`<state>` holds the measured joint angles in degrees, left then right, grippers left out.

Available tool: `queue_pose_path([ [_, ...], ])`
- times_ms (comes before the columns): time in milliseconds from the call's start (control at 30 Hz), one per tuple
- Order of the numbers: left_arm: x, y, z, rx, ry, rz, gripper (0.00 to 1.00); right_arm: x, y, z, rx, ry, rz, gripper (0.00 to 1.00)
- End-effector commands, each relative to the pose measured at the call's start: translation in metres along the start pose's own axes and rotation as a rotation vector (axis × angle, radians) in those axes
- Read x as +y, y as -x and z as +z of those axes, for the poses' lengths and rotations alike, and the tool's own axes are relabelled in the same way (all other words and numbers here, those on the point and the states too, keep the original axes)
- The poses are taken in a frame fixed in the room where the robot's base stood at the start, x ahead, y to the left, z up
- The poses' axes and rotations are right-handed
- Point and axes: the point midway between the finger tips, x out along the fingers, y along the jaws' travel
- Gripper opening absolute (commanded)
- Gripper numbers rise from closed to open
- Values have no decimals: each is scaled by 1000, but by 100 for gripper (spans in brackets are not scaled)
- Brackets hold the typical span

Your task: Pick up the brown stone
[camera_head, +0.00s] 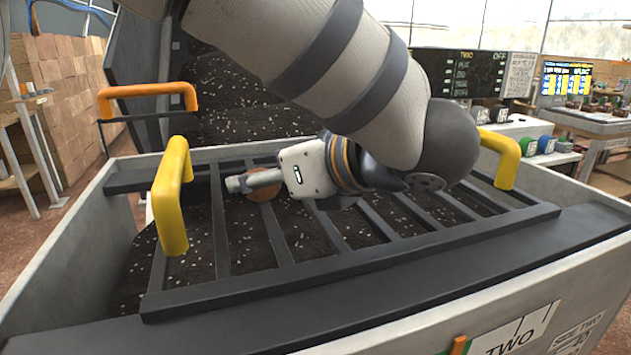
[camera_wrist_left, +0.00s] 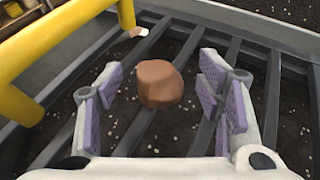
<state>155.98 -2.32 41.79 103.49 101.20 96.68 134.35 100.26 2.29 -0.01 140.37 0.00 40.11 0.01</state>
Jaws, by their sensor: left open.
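The brown stone (camera_head: 264,192) sits on the dark grate, partly hidden behind my left gripper in the head view. In the left wrist view the stone (camera_wrist_left: 160,83) is a rounded brown lump resting on the grate bars. My left gripper (camera_head: 240,184) reaches over the grate from above, close to the stone. Its purple-padded fingers are spread wide, one on each side of the stone, with gaps between pads and stone. My right gripper is not in view.
The grate (camera_head: 282,236) has several dark bars over dark speckled soil inside a grey bin. Yellow handles (camera_head: 171,195) stand at its left and right (camera_head: 498,157). An orange handle (camera_head: 148,90) is behind. A small brown and white piece (camera_wrist_left: 138,32) lies near the yellow handle.

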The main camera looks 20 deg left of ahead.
Motion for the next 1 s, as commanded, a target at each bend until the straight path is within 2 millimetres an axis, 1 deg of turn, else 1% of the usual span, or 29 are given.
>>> queue_pose_path([
  [33, 0, -6, 0, 1, -1, 1, 61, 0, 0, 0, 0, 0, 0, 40],
  [100, 0, -10, 0, 1, -1, 1, 61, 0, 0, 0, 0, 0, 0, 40],
  [267, 0, -11, 0, 0, 0, -1, 61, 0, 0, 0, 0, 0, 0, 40],
  [300, 0, -11, 0, 0, 0, 0, 59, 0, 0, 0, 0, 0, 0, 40],
  [367, 0, -11, 0, 0, 0, 0, 45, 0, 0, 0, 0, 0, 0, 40],
  [400, 0, -10, 0, 0, 0, 0, 36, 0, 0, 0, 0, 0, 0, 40],
  [467, 0, -10, 0, 0, 0, 0, 22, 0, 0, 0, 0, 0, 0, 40],
  [500, 0, -10, 0, 0, 0, 0, 13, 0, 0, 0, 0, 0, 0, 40],
  [533, 0, -10, 0, 0, 0, 0, 8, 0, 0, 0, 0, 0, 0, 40],
  [833, 0, -10, 1, 0, 0, -1, 8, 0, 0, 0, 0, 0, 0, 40],
  [933, -2, -12, 6, -1, 2, -1, 8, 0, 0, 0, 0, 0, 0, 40],
  [1000, -3, -13, 14, 0, 3, -2, 8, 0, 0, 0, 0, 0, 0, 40],
])
